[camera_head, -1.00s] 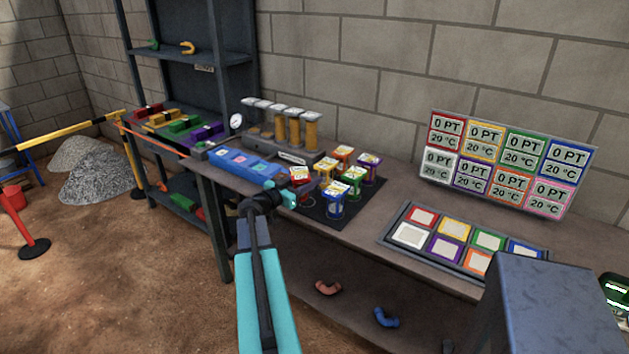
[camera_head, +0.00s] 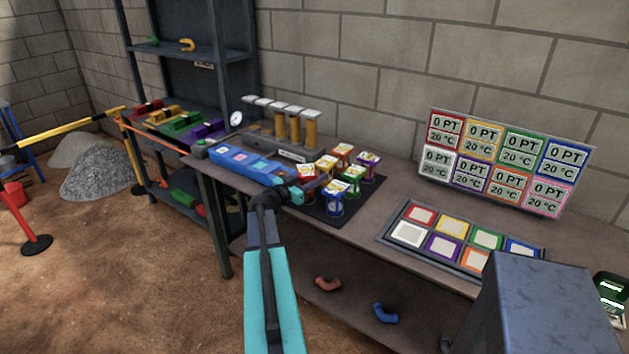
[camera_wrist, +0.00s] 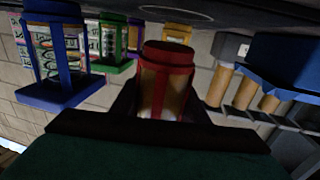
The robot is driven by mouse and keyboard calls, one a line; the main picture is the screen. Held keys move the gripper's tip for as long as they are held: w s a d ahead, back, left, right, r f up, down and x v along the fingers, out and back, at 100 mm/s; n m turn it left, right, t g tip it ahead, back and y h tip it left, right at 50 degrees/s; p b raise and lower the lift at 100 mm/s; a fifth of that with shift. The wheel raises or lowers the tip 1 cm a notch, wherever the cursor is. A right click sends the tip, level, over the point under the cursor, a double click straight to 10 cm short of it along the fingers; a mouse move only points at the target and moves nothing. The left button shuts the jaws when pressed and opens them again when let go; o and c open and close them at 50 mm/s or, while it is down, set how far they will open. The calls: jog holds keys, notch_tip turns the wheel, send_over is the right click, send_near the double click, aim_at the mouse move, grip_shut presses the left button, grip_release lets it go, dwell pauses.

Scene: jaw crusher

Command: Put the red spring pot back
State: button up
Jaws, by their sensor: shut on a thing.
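The red spring pot (camera_head: 307,171) shows its white-and-red top at the left of a group of coloured pots. In the wrist view the red pot (camera_wrist: 165,80) sits upside down in the picture, between the dark jaws. My gripper (camera_head: 294,193) is shut on it, partly hidden behind my arm's end in the head view. A dark mat (camera_head: 325,216) on the bench lies under the pots. Whether the red pot touches the mat is hidden.
Blue (camera_head: 334,195), green, yellow, orange and purple pots stand close on the right. A framed colour tray (camera_head: 466,240) lies right. Bench space between mat and tray is clear.

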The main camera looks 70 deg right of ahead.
jog(key=shift+f+p, duration=0.4)
jog(key=shift+f, duration=0.7)
jog(key=shift+f+b, duration=0.15)
jog(key=shift+b, duration=0.2)
jog(key=o, duration=1.3)
jog(key=shift+o, duration=0.2)
jog(key=shift+a+r+p, duration=0.1)
jog(key=shift+r+p, duration=0.1)
jog(key=shift+p, duration=0.15)
jog(key=b+v, duration=0.3)
jog(key=v, duration=0.8)
jog(key=shift+a+f+b, duration=0.1)
jog(key=shift+a+b, duration=0.15)
jog(key=shift+b, duration=0.15)
jog(key=shift+w+a, duration=0.15)
